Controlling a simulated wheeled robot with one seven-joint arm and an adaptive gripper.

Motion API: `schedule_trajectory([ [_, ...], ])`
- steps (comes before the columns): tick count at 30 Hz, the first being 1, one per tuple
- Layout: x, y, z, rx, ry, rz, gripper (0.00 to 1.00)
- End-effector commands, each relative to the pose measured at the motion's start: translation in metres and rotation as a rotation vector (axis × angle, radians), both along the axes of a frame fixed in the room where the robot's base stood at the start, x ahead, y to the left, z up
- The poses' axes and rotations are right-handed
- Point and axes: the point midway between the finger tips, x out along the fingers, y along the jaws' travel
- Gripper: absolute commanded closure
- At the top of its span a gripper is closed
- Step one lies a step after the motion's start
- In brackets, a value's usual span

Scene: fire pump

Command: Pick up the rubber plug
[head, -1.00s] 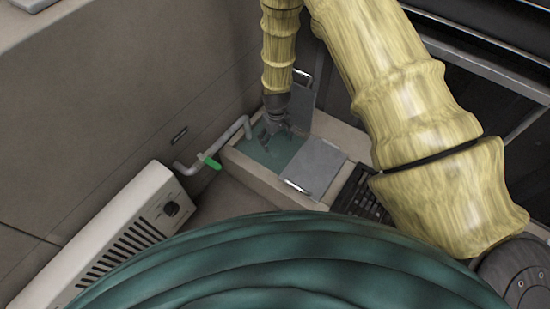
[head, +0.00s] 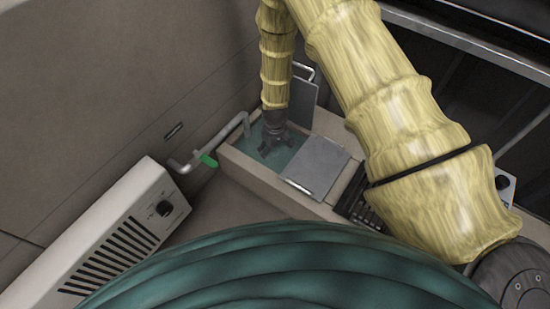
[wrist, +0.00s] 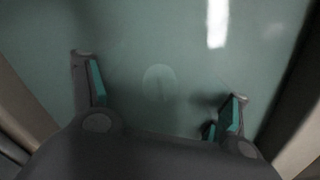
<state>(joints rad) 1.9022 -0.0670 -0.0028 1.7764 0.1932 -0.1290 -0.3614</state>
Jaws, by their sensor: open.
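A faint round disc (wrist: 159,82) shows dimly through greenish water, midway between my fingers in the wrist view; it may be the rubber plug, but its detail is blurred. It cannot be made out in the head view. The water fills an open basin (head: 258,182) in the corner. My gripper (wrist: 160,77) is open and empty, with teal pads on its spread fingers. In the head view my gripper (head: 275,146) points down over the water inside the basin opening. I cannot tell how far its tips are from the disc.
A grey pipe with a green handle (head: 208,160) bends over the basin's left rim. A grey lid plate (head: 316,167) lies to the right; another plate (head: 302,103) stands behind. A white heater (head: 120,235) stands by the left wall.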

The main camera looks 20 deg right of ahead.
Motion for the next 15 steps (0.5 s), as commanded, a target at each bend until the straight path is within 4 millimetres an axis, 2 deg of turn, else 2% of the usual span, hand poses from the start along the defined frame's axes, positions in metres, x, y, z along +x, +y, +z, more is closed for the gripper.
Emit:
schedule_trajectory([
  [7, 0.0007, 0.0, -0.0003, 0.0, -0.001, 0.0, 0.25],
  [15, 0.0007, 0.0, -0.0003, 0.0, -0.001, 0.0, 0.74],
])
